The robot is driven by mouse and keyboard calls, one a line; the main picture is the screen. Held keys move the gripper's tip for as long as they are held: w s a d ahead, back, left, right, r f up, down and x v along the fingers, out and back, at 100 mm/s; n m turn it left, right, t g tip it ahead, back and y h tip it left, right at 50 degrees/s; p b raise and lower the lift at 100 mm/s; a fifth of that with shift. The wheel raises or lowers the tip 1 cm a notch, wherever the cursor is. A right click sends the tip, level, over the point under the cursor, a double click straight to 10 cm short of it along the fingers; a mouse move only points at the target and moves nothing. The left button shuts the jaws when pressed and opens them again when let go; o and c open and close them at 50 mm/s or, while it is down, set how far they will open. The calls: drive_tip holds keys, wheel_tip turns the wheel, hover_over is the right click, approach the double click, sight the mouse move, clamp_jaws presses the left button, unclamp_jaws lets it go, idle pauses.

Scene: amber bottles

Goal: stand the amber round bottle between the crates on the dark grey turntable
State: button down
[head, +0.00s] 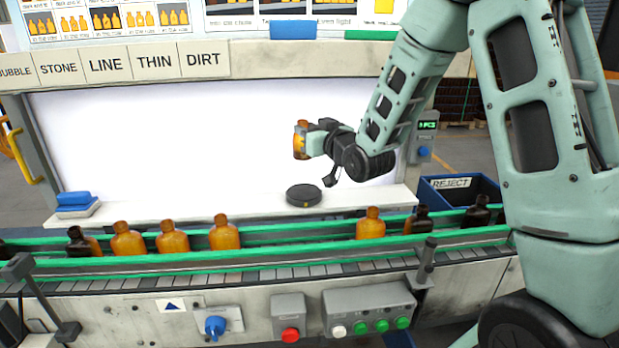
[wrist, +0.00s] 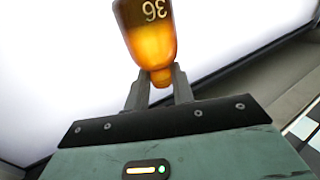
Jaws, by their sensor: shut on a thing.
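The amber round bottle (head: 300,146) is in my gripper (head: 307,130), held in the air in front of the white panel, above and apart from the turntable. It looks about upright in the head view. In the wrist view the same bottle (wrist: 154,38) carries the number 36, and its narrow neck end is between the two fingers of my gripper (wrist: 160,78). The dark grey turntable (head: 304,195) is a low round disc on the white ledge, and its top is empty. No crates around a bottle can be made out.
Several amber bottles (head: 224,236) and darker ones (head: 477,212) stand on the conveyor between green rails (head: 300,233). A blue REJECT bin (head: 450,190) is at the right. A blue block (head: 76,200) lies at the ledge's left. The ledge around the turntable is clear.

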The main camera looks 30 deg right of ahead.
wheel_tip(320, 180, down, 9)
drive_tip(key=shift+r+p, duration=0.1)
drive_tip(key=shift+p, duration=1.15)
drive_tip(key=shift+f, duration=0.3)
drive_tip(key=shift+f, duration=0.2)
drive_tip(key=c, duration=1.2)
unclamp_jaws()
drive_tip(key=shift+r, duration=0.1)
